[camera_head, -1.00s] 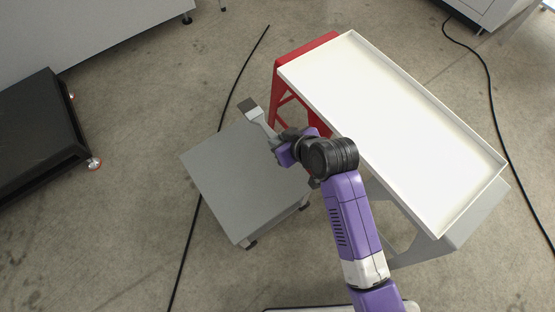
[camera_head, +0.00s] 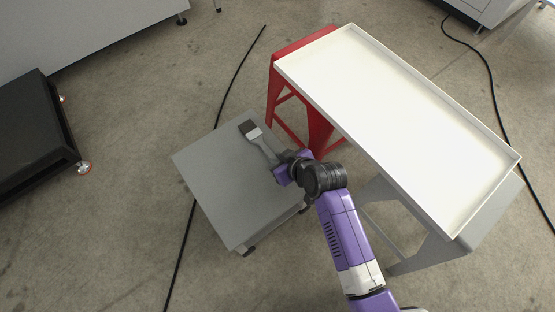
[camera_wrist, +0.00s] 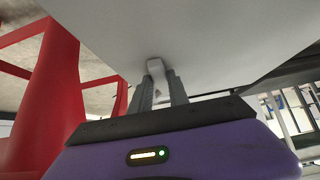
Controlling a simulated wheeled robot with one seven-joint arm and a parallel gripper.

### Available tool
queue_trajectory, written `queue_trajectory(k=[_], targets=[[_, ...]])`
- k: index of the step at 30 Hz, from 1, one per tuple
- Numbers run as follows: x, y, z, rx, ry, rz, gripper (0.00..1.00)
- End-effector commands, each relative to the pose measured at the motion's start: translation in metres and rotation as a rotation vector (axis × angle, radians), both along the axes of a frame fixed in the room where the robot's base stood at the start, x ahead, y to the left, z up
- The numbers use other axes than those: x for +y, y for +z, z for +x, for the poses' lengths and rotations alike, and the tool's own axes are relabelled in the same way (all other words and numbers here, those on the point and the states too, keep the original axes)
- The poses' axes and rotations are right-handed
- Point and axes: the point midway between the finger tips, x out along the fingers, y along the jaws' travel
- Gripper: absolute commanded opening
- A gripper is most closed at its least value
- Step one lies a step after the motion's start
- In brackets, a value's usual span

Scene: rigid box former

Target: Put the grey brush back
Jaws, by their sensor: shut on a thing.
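The grey brush (camera_head: 261,143) has a grey handle and dark bristles at its upper-left end. My gripper (camera_head: 284,169) is shut on the handle's lower-right end. In the head view the brush is over the grey square-topped low table (camera_head: 213,190); I cannot tell whether it touches the top. In the wrist view the brush handle (camera_wrist: 155,69) stands between the two fingers of my gripper (camera_wrist: 158,88), and its far part is hidden. A pale underside or surface fills the view beyond it.
A long white tray (camera_head: 400,110) rests on a red stool (camera_head: 316,131) and a grey stool (camera_head: 480,215), right of my arm. A black cable (camera_head: 228,90) runs across the floor behind the low table. A black platform (camera_head: 35,135) stands at the far left.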

Motion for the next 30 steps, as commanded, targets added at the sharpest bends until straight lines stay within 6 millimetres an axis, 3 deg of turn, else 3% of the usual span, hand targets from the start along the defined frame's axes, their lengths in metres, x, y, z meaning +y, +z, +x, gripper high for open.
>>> queue_trajectory(k=[8,9,12,22,30], targets=[[0.0,-0.002,0.0,-0.001,0.0,0.001,0.0],[0.0,-0.001,0.0,-0.001,0.0,0.001,0.29],[0.0,-0.001,0.0,-0.001,0.0,0.001,0.43],[0.0,0.002,0.0,-0.001,0.0,0.001,0.43],[-0.015,0.034,-0.021,-0.001,-0.001,0.001,0.43]])
